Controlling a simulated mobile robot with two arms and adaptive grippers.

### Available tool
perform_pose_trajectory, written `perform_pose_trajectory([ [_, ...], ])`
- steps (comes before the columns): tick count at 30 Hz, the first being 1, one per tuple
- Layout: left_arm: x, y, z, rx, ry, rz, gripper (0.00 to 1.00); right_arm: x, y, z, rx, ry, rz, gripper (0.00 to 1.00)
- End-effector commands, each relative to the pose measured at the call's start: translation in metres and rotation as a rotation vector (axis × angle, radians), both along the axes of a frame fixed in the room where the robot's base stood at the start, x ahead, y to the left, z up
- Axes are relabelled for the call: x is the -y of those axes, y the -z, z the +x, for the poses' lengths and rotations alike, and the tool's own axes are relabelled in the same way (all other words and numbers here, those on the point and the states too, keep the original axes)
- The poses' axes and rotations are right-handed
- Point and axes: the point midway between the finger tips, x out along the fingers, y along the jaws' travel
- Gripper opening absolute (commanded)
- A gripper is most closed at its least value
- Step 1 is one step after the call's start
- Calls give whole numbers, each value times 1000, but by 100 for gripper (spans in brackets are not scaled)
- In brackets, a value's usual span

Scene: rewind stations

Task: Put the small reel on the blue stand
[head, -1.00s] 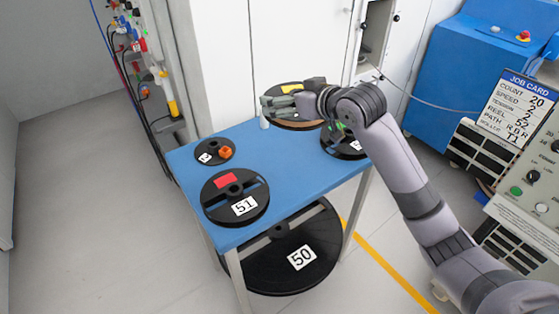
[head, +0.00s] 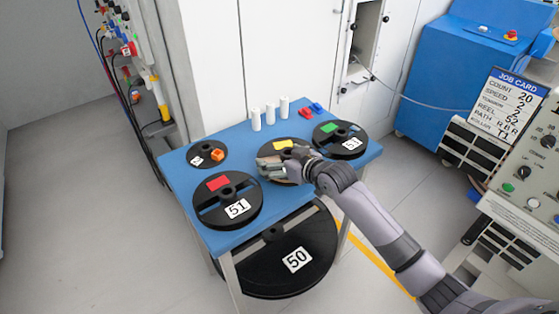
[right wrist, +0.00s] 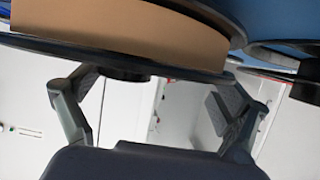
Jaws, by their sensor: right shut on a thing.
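Several black reels lie flat on the blue table (head: 165,163). The smallest reel (head: 214,147) is at the back left, with an orange block (head: 217,155) on it. A brown-wound reel with a yellow tag (head: 283,144) lies at the middle right. My right gripper (head: 268,166) is at this yellow-tagged reel, shut on it; the arm hides part of it. In the right wrist view the brown winding (right wrist: 120,30) and black flange fill the top, with the fingers spread below; the exact contact is unclear. My left gripper is not in view. No blue stand is identifiable apart from the table.
A red-tagged reel 51 (head: 228,214) and a green-tagged reel (head: 340,152) are on the table. A large reel 50 (head: 270,285) is below. A blue machine (head: 445,80) and job card (head: 507,100) are at right.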

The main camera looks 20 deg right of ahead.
Motion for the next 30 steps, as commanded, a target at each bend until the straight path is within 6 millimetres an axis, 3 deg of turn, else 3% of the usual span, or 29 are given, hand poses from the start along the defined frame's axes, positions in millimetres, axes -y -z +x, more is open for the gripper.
perform_pose_trajectory([
  [3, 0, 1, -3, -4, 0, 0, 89, 0, 9, 1, 6, 1, 2, 51],
  [14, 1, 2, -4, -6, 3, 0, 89, 0, 12, 1, 5, 1, 0, 51],
  [15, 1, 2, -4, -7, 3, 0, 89, 0, 14, 0, 2, 1, 0, 95],
  [18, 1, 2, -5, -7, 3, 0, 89, 0, 14, 0, 1, 1, 0, 100],
  [30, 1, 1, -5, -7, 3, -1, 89, 2, 11, -3, 1, 1, 0, 100],
])
